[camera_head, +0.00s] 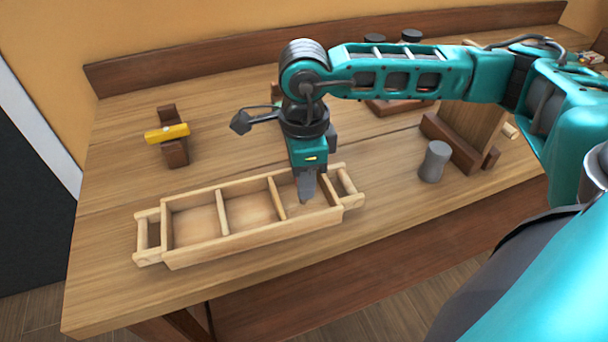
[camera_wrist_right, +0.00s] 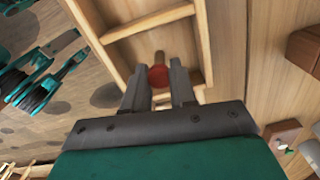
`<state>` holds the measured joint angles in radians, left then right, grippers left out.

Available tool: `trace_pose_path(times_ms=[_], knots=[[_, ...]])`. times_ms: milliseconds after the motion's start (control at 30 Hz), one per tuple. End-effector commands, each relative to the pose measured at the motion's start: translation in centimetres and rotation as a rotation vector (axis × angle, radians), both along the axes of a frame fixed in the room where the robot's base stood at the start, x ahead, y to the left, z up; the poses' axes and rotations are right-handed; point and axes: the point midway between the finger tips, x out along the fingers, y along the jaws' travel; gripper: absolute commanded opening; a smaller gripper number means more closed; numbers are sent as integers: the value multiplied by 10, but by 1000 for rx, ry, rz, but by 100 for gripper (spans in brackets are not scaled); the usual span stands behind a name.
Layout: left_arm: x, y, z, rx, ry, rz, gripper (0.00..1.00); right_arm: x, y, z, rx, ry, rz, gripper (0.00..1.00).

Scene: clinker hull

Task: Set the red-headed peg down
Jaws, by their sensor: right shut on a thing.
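The red-headed peg (camera_wrist_right: 158,76) shows in the right wrist view between the two fingers of my right gripper (camera_wrist_right: 159,86). Its red head faces the camera and a short brown shaft shows beyond it. In the head view my right gripper (camera_head: 307,196) points down into the right-hand compartment of a pale wooden tray (camera_head: 225,243), and its fingers hide the peg. The gripper is shut on the peg. I cannot tell whether the peg touches the tray floor. My left gripper is not in view.
The tray's other two compartments look empty. A grey cylinder (camera_head: 434,161) stands to the right, near a brown wooden block (camera_head: 450,144). The table is clear in front of the tray.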

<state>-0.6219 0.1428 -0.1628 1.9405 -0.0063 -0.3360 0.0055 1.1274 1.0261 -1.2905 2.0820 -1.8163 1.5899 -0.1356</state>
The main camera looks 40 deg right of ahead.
Motion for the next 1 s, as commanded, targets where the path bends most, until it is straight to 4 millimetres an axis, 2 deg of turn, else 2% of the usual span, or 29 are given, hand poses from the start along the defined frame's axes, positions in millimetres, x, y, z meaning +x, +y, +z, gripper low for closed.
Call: trace_pose_path(times_ms=[67,100,333,567,700,767,1000], knots=[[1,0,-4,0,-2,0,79,0,0,-4,0,1,1,0],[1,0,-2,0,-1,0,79,0,0,-2,0,1,1,30],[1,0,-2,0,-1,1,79,0,0,-2,0,1,1,51],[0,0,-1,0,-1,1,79,0,0,-1,0,1,0,51],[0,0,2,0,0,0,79,0,0,6,1,-1,0,51],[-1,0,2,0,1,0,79,1,0,15,1,-4,0,51],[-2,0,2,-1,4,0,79,1,1,67,1,-5,0,51]])
